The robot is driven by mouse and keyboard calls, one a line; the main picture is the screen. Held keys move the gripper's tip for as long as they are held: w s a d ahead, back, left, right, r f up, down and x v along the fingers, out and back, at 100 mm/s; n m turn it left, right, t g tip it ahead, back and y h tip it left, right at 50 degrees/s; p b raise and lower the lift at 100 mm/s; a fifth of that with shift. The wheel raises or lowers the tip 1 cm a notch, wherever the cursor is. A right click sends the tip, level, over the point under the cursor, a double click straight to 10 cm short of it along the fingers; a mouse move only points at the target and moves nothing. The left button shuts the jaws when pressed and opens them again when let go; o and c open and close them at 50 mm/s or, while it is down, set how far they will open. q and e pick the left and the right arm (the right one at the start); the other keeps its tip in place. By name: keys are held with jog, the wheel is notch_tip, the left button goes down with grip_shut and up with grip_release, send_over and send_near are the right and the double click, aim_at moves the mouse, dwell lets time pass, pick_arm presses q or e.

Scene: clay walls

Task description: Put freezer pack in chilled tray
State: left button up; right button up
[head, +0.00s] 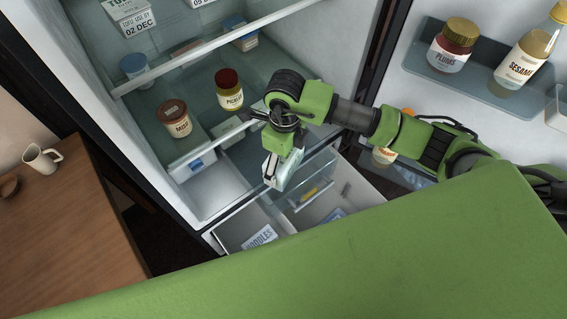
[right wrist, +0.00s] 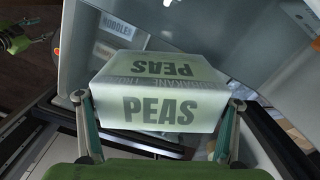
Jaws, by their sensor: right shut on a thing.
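My right gripper (head: 279,165) is shut on a pale PEAS pack (right wrist: 158,108), gripped from both sides in the right wrist view. In the head view the pack (head: 285,174) hangs over the pulled-out lower drawer of the open fridge. A shallow clear tray (head: 322,168) with a yellow item in it sits at the drawer's back. A white-fronted tray with a blue label (head: 195,165) is under the glass shelf; I cannot tell which one is the chilled tray. Green and dark parts at the left edge of the right wrist view look like my left gripper (right wrist: 20,42); its jaws are unclear.
The drawer holds a NOODLES pack (head: 260,237) and a bluish pack (head: 334,215). A miso tub (head: 173,119) and pickle jar (head: 229,90) stand on the glass shelf. The open door (head: 400,75) holds jars and bottles. A table (head: 70,215) with a mug is left.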

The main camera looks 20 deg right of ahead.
jog(key=shift+d+f, duration=0.15)
jog(key=shift+f, duration=0.25)
notch_tip(320, 180, down, 2)
jog(key=shift+w+d+f+p, duration=0.1)
jog(key=shift+d+f+p, duration=0.05)
jog(key=shift+f+p, duration=0.15)
jog(key=shift+f, duration=0.5)
jog(key=o, duration=1.4)
jog(key=shift+c, duration=0.2)
pick_arm(q)
jog(key=shift+w+d+r, duration=0.3)
jog(key=shift+w+d, duration=0.2)
jog(key=shift+d, duration=0.05)
pick_arm(e)
jog(key=shift+r, duration=0.1)
pick_arm(q)
jog(key=shift+s+a, duration=0.1)
